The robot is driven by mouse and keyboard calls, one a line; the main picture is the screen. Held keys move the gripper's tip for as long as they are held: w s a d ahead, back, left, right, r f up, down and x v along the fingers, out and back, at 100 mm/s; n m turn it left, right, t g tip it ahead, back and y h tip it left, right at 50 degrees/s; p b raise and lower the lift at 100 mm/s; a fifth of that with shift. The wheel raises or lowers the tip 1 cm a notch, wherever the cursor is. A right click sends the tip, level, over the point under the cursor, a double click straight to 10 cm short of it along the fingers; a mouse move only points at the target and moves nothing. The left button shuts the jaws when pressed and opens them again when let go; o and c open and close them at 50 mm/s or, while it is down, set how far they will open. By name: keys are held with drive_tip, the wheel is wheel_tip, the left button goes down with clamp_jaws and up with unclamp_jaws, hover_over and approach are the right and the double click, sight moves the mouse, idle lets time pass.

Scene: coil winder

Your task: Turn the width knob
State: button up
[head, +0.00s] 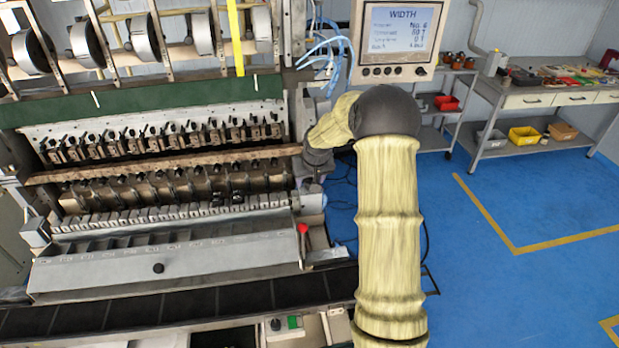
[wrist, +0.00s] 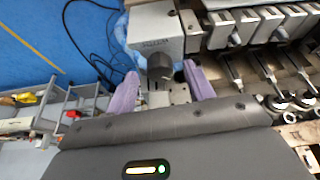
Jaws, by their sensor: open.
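The width knob (wrist: 160,66) is a dark round knob on a grey block (wrist: 153,28) at the end of the machine, in the wrist view. My gripper (wrist: 161,72) is open, with one purple-padded finger on each side of the knob. Gaps show between the fingers and the knob. In the head view my gripper (head: 318,166) is beside the right end of the machine's roller row, and I cannot make out the knob there. The grey block also shows in the head view (head: 311,201). The display (head: 397,32) reads WIDTH.
The coil winder (head: 160,260) fills the left side, with a red-tipped lever (head: 303,230) at its front right. Blue hoses hang beside the display. A workbench (head: 550,98) with bins stands at the back right. The blue floor (head: 530,200) on the right is clear.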

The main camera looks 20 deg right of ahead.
drive_tip(key=shift+w+f, duration=0.1)
drive_tip(key=shift+f, duration=0.15)
drive_tip(key=shift+a, duration=0.1)
drive_tip(key=c, duration=1)
